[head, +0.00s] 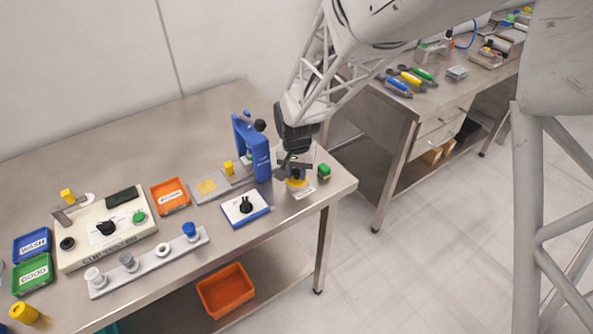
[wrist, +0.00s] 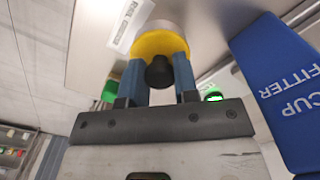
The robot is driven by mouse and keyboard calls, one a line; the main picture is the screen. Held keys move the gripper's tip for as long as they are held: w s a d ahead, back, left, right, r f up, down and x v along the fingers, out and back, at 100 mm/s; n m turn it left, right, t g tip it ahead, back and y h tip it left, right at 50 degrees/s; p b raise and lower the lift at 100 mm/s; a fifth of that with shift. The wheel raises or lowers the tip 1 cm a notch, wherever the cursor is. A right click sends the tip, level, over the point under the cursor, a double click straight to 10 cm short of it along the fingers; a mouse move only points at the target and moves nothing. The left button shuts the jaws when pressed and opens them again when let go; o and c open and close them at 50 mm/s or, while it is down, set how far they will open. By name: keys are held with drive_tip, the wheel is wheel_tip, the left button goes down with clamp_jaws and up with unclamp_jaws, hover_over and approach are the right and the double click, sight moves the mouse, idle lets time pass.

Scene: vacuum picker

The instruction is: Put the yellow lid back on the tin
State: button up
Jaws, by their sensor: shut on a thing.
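The yellow lid (wrist: 160,42) with a dark round knob (wrist: 159,73) sits between my two blue-grey fingers in the wrist view. My gripper (wrist: 158,62) is shut on the lid. A pale rounded surface (wrist: 160,24) shows just past the lid; it may be the tin, but I cannot tell whether lid and tin touch. In the head view my gripper (head: 296,174) is low over the right front corner of the steel bench, and a bit of yellow lid (head: 297,183) shows beneath it. The tin is mostly hidden there.
The blue cup fitter (head: 252,147) stands close left of my gripper. A green-topped item (head: 323,171) is close on the right. A blue-edged white box with a black knob (head: 245,207) lies front left. A white label (wrist: 130,24) lies by the lid. The bench's front edge is near.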

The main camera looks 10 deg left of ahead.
idle(0.3)
drive_tip(key=o, duration=1.5)
drive_tip(key=shift+c, duration=0.2)
drive_tip(key=shift+r, duration=0.1)
drive_tip(key=shift+r, duration=3.4)
drive_tip(key=shift+c, duration=0.3)
clamp_jaws()
